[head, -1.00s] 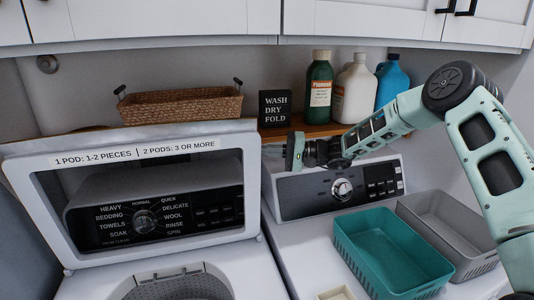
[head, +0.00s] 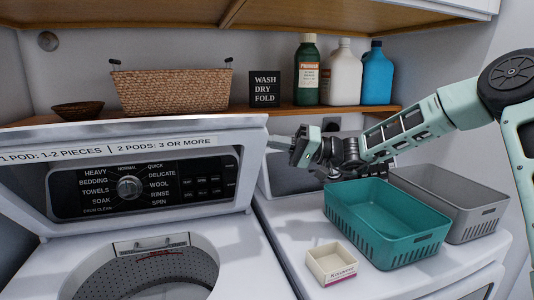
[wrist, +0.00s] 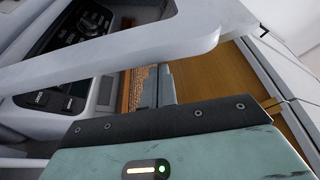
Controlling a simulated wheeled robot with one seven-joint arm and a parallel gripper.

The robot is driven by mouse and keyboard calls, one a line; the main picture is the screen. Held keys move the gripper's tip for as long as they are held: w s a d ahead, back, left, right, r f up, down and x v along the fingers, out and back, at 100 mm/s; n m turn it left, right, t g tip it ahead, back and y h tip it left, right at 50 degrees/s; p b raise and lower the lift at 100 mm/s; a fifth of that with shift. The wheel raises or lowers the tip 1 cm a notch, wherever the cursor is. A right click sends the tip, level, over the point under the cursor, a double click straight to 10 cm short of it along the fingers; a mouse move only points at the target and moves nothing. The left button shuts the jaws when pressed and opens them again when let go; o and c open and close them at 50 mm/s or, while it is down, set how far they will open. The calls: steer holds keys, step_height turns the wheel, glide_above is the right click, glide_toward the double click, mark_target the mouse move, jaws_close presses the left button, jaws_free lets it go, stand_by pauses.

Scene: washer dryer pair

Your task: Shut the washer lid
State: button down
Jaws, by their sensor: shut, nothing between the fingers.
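The washer (head: 60,270) stands at the left with its drum opening showing. Its lid (head: 222,140) is open, raised in front of the control panel (head: 128,187), which shows through the lid's window. My gripper (head: 277,142) is shut and empty, fingers pointing left, just right of the lid's upper right corner in the head view. In the wrist view the lid's rounded corner (wrist: 195,40) crosses the picture close to my gripper's fingers (wrist: 153,88). I cannot tell whether they touch the lid.
The dryer (head: 285,225) stands at the right, bearing a teal basket (head: 400,248), a grey basket (head: 480,190) and a small box (head: 333,277). A wooden shelf (head: 300,112) behind holds a wicker basket (head: 172,92), a sign (head: 265,88) and bottles (head: 340,75). Cabinets (head: 400,8) hang above.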

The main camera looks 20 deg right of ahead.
steer(key=s+f+n+g+y+b, duration=0.1)
steer(key=s+f+n+b, duration=0.3)
steer(key=s+f+b, duration=0.2)
steer(key=s+b, duration=0.1)
steer(key=b, duration=0.1)
steer(key=shift+b, duration=0.35)
steer(key=v, duration=0.8)
steer(key=s+a+f+g+h+p, duration=0.1)
steer(key=s+a+f+g+h, duration=0.35)
steer(key=s+a, duration=0.3)
steer(key=s+a+f+g+h+p, duration=0.2)
steer(key=s+a+f+g+h, duration=0.25)
steer(key=s+a, duration=0.35)
steer(key=s+d+f+t+h+p, duration=0.1)
steer(key=s+t+h+p, duration=0.3)
steer(key=s+h, duration=0.6)
steer(key=s+p, duration=0.1)
steer(key=s, duration=0.2)
steer(key=shift+d+f+h, duration=0.25)
steer(key=shift+f+h, duration=0.15)
